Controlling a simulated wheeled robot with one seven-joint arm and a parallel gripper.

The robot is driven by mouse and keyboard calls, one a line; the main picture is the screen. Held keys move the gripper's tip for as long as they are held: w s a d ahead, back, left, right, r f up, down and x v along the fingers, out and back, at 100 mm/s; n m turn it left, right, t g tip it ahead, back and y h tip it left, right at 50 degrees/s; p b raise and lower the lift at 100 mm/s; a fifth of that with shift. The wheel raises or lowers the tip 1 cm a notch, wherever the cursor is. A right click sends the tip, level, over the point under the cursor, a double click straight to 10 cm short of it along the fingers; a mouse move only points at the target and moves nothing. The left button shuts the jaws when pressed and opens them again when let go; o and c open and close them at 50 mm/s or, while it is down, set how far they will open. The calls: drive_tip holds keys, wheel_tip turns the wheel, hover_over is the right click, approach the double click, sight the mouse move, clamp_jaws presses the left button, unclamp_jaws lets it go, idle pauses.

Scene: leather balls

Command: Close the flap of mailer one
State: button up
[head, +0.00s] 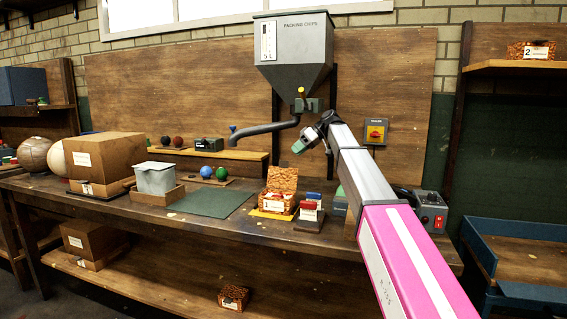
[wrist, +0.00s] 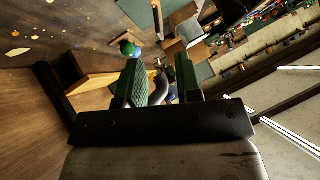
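Mailer one (head: 277,204), a patterned orange-brown box with a white label reading 1, sits on a yellow mat (head: 262,214) on the workbench. Its flap (head: 282,178) stands up at the back, open, and red and white contents show inside. My gripper (head: 302,147) is in the air above and a little right of the mailer, below the hopper spout, clear of the flap. In the wrist view, its two green finger pads (wrist: 162,78) stand apart with nothing held between them. I cannot make out the mailer in the wrist view.
A rack of red, white and blue blocks (head: 311,208) stands close right of the mailer. A green mat (head: 208,202) lies clear to its left. The hopper (head: 293,55) and its bent pipe (head: 262,130) hang above. Mailer two (head: 533,50) is on the right shelf.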

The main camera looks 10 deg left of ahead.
sight(284, 162)
drive_tip(key=x, duration=0.7)
drive_tip(key=shift+s+a+f, duration=0.1)
drive_tip(key=shift+a+f, duration=0.15)
drive_tip(key=shift+f, duration=0.05)
clamp_jaws()
